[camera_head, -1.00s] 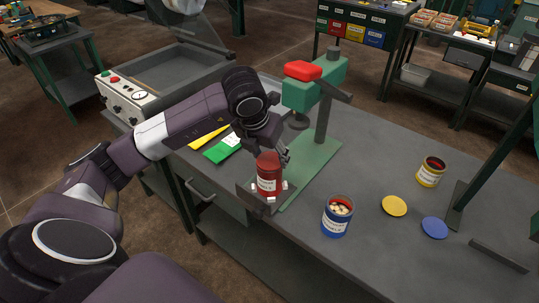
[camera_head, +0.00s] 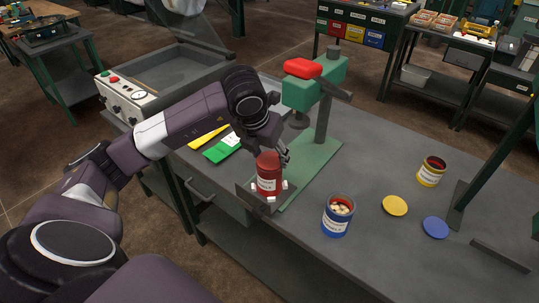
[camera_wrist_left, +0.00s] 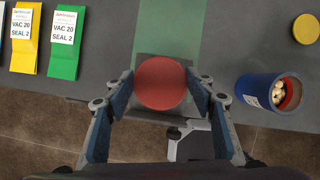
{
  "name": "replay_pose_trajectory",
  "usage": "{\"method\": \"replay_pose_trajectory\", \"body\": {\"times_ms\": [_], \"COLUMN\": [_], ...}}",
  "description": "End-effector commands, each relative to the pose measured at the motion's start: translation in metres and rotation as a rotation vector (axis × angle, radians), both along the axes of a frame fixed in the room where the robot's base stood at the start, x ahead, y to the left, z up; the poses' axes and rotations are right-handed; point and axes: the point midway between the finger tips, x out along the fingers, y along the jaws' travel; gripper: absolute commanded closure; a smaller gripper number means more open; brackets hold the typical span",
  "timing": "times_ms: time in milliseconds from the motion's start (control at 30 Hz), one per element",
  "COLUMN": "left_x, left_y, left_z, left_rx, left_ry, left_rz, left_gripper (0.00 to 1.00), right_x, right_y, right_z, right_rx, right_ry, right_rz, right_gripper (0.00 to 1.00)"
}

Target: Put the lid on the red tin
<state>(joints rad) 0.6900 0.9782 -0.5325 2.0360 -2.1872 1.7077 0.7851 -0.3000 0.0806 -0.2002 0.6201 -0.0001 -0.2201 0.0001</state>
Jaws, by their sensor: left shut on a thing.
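The red tin (camera_head: 269,182), with a white label, stands upright on a dark plate at the front of the green press. A round red lid (camera_wrist_left: 161,83) lies between the fingers of my left gripper (camera_wrist_left: 161,90) in the left wrist view. It covers the tin's mouth from above. My left gripper (camera_head: 284,157) is shut on the lid at the top of the tin. I cannot tell whether the lid is fully seated. My right gripper is not in view.
A green press (camera_head: 315,90) with a red top rises behind the tin. A blue tin (camera_head: 337,218) with pale contents stands to the right, then a yellow lid (camera_head: 395,205), a blue lid (camera_head: 434,227) and a yellow tin (camera_head: 431,172). Small white pieces surround the red tin's base.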

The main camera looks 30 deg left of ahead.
Motion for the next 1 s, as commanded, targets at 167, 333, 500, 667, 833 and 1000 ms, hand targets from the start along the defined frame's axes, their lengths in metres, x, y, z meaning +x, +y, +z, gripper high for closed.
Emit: {"method": "replay_pose_trajectory", "body": {"times_ms": [167, 333, 500, 667, 833, 1000], "left_x": [-0.0006, -0.0007, -0.0005, -0.0004, -0.0003, -0.0002], "left_y": [0.0000, -0.0001, -0.0001, 0.0000, -0.0001, -0.0001], "left_z": [-0.0011, -0.0012, -0.0009, -0.0007, -0.0006, -0.0004], "left_rx": [0.001, 0.001, 0.000, 0.000, 0.000, 0.000], "left_ry": [0.003, 0.003, 0.002, 0.002, 0.001, 0.001], "left_rz": [-0.001, -0.001, 0.000, 0.000, 0.000, 0.000], "left_gripper": [0.63, 0.35, 0.29, 0.22, 0.12, 0.12], "right_x": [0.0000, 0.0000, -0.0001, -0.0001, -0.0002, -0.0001], "right_y": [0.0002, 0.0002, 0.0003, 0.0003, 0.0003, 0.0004], "right_z": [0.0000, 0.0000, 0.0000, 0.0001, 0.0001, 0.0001], "right_rx": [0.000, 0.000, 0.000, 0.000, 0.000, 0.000], "right_ry": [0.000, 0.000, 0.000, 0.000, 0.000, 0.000], "right_rz": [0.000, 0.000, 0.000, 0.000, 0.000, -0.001], "right_gripper": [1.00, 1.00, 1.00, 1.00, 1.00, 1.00]}}
